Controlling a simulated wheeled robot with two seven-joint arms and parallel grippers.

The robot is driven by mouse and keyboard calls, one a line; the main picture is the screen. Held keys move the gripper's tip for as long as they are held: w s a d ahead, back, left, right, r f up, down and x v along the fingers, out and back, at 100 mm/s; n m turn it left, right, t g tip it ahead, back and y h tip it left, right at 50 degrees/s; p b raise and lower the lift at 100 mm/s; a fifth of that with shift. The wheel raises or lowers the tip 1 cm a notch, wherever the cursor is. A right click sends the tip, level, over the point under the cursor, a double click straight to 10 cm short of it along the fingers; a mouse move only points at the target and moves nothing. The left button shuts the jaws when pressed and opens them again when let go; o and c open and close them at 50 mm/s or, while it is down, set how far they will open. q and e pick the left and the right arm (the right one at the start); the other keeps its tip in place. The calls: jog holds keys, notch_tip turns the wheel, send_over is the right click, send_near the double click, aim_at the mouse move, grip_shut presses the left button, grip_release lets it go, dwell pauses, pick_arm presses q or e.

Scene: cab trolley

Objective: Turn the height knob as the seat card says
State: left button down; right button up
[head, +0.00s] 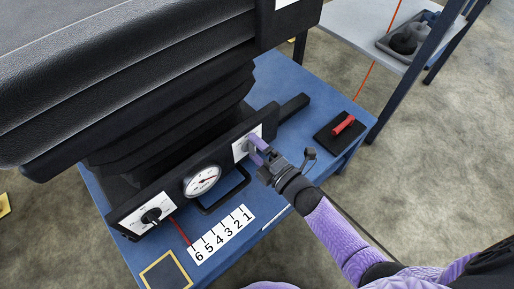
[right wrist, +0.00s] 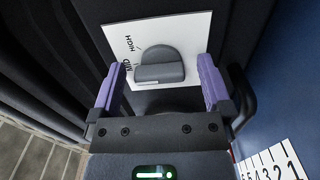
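The height knob (right wrist: 160,66) is dark grey, on a white plate (right wrist: 198,22) marked MID and HIGH in the right wrist view. Its grip bar lies about level in that picture, with one end towards MID; part of the plate is hidden. In the head view this plate (head: 241,147) is at the right end of the seat's black front panel. My right gripper (right wrist: 158,84) is open, with one purple finger on each side of the knob; I cannot tell whether they touch it. It also shows in the head view (head: 259,150). My left gripper is not in view.
A round gauge (head: 202,181) and another black knob (head: 151,216) are left along the panel. A numbered strip (head: 221,235) lies on the blue platform (head: 300,80). A white card (head: 284,3) is cut off at the top. A red-handled black block (head: 341,128) stands right.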

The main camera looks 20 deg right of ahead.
jog(key=p+v, duration=0.3)
jog(key=v, duration=0.7)
